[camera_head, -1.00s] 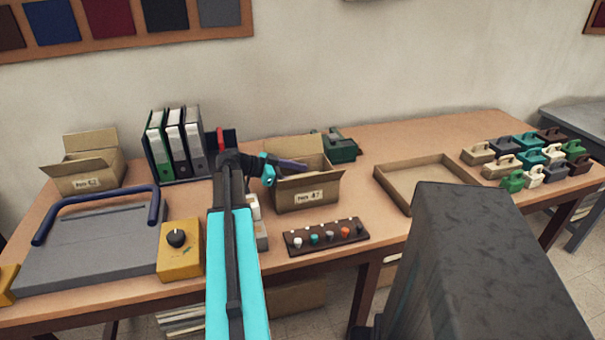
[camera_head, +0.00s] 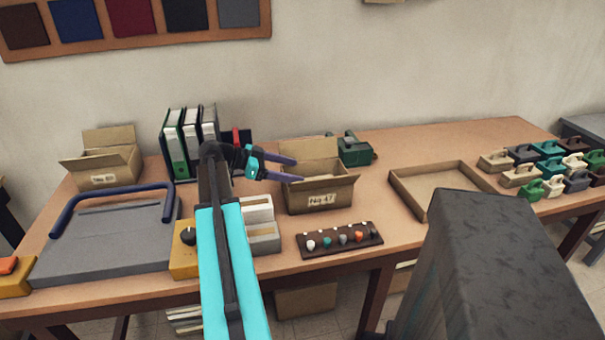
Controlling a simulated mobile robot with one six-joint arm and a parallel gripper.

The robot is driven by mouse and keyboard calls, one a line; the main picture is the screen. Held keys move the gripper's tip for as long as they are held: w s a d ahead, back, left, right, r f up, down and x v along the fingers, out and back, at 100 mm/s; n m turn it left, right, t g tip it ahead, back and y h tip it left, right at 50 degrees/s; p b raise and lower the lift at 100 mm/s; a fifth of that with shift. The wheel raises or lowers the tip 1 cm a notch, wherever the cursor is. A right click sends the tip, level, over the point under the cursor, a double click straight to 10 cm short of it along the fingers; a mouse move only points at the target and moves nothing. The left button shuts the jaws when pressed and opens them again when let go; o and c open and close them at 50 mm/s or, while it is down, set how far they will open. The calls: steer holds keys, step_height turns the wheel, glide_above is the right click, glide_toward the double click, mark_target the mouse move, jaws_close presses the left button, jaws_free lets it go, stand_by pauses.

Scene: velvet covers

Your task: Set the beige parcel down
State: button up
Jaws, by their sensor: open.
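My gripper (camera_head: 300,169) is open and empty, its two purple fingers spread apart at the left side of the open cardboard box (camera_head: 320,197) with a number label. No parcel is between the fingers. The inside of this box is mostly hidden by its flaps and front wall, so I cannot tell whether a beige parcel lies in it. Beige handled blocks (camera_head: 521,176) stand in the group at the right end of the table; I cannot tell whether any of them is the parcel.
A shallow empty tray (camera_head: 421,205) lies right of the box. A strip of coloured knobs (camera_head: 340,240) lies in front. Binders (camera_head: 184,150) and another open box (camera_head: 104,165) stand at the back left. A grey board with a blue handle (camera_head: 110,245) fills the left front.

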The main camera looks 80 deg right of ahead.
steer(key=shift+v, duration=1.35)
steer(key=shift+s, duration=0.1)
steer(key=shift+a, duration=0.1)
